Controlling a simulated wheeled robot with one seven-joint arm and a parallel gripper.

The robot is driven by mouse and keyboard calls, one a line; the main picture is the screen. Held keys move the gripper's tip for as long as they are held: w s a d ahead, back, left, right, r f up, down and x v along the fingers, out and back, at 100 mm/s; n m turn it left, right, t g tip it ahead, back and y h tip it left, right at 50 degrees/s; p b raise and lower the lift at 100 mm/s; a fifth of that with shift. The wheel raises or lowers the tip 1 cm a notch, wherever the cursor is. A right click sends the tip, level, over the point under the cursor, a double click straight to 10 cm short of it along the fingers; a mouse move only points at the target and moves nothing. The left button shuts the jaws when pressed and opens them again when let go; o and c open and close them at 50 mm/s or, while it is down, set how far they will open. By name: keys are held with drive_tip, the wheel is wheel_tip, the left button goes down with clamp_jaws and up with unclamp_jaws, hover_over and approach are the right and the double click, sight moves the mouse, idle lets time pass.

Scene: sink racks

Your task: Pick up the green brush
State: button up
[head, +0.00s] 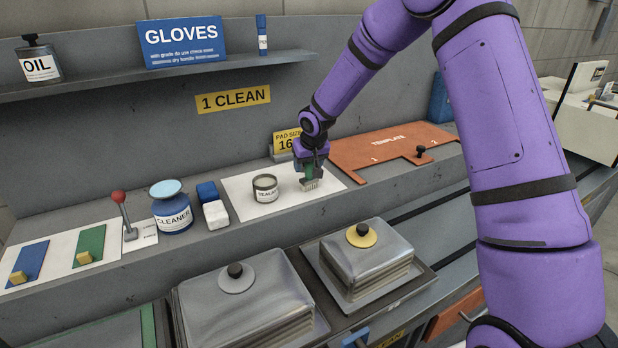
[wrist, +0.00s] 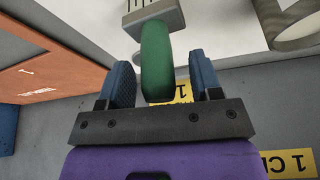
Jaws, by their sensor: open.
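The green brush has a green handle and a pale bristle head. In the head view the brush (head: 310,183) is upright on a white sheet, bristles down, right of the sealant tin. In the wrist view its green handle (wrist: 156,62) stands between the two blue finger pads of my gripper (wrist: 160,85), with a gap showing on both sides. My gripper (head: 311,166) is open around the handle, pointing down from above. In the head view the fingers partly hide the handle.
The sealant tin (head: 265,188) stands close left of the brush. An orange template board (head: 375,150) lies to the right, and a yellow pad-size sign (head: 285,140) stands behind. A shelf (head: 150,78) runs above at the back left.

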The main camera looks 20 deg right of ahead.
drive_tip(key=c, duration=1)
